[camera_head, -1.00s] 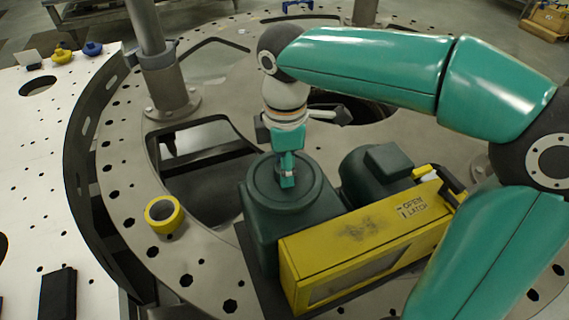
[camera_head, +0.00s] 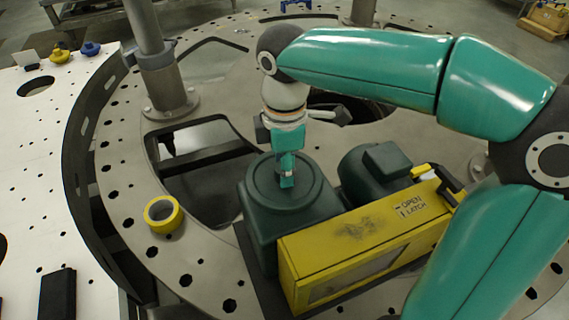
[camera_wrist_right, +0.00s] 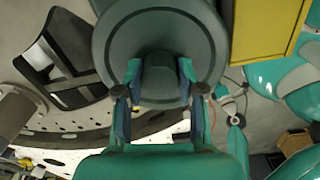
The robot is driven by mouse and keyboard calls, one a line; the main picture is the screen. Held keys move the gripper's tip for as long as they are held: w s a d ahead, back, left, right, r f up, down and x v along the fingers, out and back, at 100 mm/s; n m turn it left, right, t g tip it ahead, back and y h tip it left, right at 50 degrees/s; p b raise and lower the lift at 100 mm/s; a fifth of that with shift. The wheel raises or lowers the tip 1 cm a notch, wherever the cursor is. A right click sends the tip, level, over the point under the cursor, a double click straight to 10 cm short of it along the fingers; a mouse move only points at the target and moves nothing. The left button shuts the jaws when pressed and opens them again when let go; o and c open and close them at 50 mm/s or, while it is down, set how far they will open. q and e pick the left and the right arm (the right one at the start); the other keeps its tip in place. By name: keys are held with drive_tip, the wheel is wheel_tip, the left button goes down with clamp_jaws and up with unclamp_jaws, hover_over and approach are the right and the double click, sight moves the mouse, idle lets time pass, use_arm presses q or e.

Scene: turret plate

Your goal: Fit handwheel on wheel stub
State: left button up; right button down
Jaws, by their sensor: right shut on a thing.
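A dark green housing (camera_head: 262,232) stands on the turret plate, with a round, ringed top. My right gripper (camera_head: 287,182) points down at the middle of that top. In the right wrist view, the fingers of my right gripper (camera_wrist_right: 160,88) are closed around a dark round hub (camera_wrist_right: 160,62) in front of a grey-green disc (camera_wrist_right: 120,35). I take the hub to be part of the handwheel, but I cannot clearly separate wheel from housing. The wheel stub is hidden, so I cannot tell whether the wheel is seated. My left gripper is not in view.
A yellow box (camera_head: 370,245) with a latch label stands beside the housing. A yellow ring (camera_head: 163,214) lies on the plate (camera_head: 120,190). A metal post (camera_head: 165,85) rises at the back left. Openings cut the plate left of the housing. A white table (camera_head: 60,150) is at left.

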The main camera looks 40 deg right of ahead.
drive_tip(key=shift+f+b, duration=0.4)
drive_tip(key=shift+f, duration=0.1)
drive_tip(key=c, duration=1)
unclamp_jaws()
drive_tip(key=shift+r+p, duration=0.45)
drive_tip(key=shift+r, duration=5.1)
drive_tip(key=shift+s, duration=0.1)
